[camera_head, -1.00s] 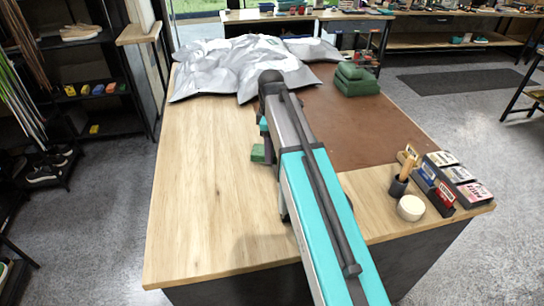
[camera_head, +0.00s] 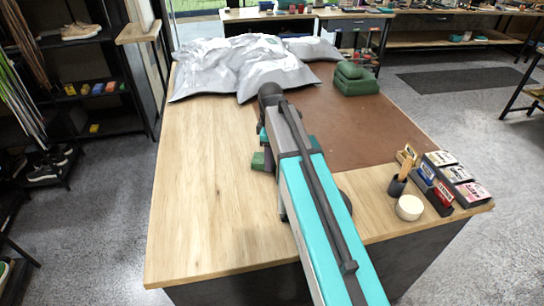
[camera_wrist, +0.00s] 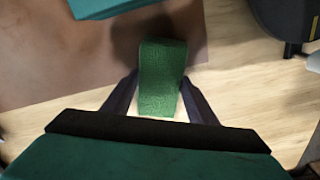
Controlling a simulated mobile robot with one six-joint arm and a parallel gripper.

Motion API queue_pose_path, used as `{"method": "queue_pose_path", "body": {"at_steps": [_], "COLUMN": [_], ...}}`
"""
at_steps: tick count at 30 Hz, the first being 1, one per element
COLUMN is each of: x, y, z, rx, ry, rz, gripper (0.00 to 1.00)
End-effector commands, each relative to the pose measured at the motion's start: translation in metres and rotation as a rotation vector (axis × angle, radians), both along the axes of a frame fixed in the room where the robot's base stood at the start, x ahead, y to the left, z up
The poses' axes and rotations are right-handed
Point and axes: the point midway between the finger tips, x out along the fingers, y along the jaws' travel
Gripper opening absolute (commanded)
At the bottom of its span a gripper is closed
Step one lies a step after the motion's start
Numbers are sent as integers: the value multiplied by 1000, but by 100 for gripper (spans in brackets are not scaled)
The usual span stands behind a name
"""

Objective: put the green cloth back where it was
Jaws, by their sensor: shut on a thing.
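The green cloth (camera_wrist: 160,80) is a small folded pad between my gripper's two dark fingers in the wrist view. My gripper (camera_wrist: 160,88) is shut on it. In the head view a corner of the green cloth (camera_head: 258,161) shows just left of my arm, near the left edge of the brown mat (camera_head: 375,130). My arm hides most of the gripper there. In the wrist view the cloth overlaps the boundary between brown mat and bare wood; I cannot tell how high it is above the table.
A dark green folded stack (camera_head: 356,80) lies at the mat's back. Crumpled silver-grey sheeting (camera_head: 240,65) covers the table's far left. A white round pot (camera_head: 409,207), a dark holder (camera_head: 397,187) and several small boxes (camera_head: 462,174) stand at the front right. The wood at left is clear.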

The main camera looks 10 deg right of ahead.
Motion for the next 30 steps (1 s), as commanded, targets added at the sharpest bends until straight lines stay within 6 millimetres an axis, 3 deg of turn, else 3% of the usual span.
{"method": "queue_pose_path", "body": {"at_steps": [1,2,5,20,30], "x": [0,0,0,1,1], "y": [0,0,0,0,0], "z": [-1,-1,-1,5,35], "rx": [0,0,0,0,0], "ry": [0,0,0,-1,-2], "rz": [0,0,0,1,1], "gripper": [35,54,71,71,71]}}
